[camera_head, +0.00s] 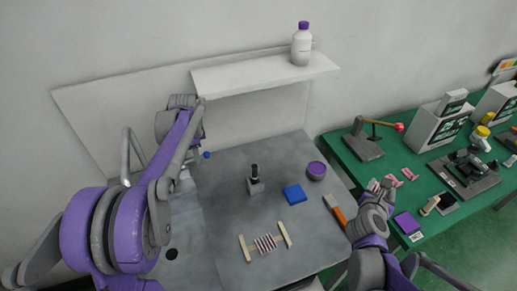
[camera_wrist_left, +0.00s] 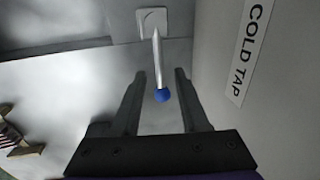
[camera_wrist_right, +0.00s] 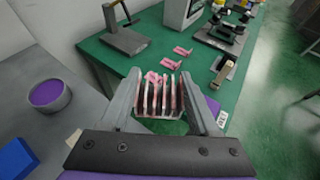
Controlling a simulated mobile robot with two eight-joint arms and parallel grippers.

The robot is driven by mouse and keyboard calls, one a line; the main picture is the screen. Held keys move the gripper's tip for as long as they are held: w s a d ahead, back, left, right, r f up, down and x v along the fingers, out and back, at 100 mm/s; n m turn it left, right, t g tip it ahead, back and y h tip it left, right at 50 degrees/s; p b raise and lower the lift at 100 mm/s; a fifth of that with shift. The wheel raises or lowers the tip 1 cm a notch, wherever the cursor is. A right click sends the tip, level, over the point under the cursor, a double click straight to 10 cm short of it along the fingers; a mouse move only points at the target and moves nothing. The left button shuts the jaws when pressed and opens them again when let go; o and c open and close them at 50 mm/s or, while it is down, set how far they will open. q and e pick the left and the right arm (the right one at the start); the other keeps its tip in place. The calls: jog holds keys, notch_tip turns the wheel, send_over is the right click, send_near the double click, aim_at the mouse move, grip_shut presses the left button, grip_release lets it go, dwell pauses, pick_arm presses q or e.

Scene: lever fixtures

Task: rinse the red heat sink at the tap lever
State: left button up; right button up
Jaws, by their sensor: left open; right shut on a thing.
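The tap lever shows in the left wrist view as a pale rod with a blue ball knob (camera_wrist_left: 162,95), fixed to a white wall plate. Its blue knob also shows in the head view (camera_head: 207,155). My left gripper (camera_wrist_left: 158,78) is open, with its fingers on either side of the lever; I cannot tell whether they touch it. My right gripper (camera_wrist_right: 160,90) is shut on the red heat sink (camera_wrist_right: 160,100), a finned block held over the edge of the green table. In the head view the right gripper (camera_head: 378,190) mostly hides it.
A grey tap spout (camera_head: 128,150) stands at left, partly behind my left arm. The grey bench holds a blue block (camera_head: 295,194), a purple-topped bowl (camera_head: 316,171), a black-handled fixture (camera_head: 255,178) and a striped finned block (camera_head: 266,243). Another lever (camera_head: 372,135) stands on the green table.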

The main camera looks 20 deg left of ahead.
pick_arm(q)
jog(key=shift+w+a+f, duration=0.15)
jog(key=shift+f, duration=0.7)
jog(key=shift+c, duration=0.2)
grip_shut()
dwell(0.7)
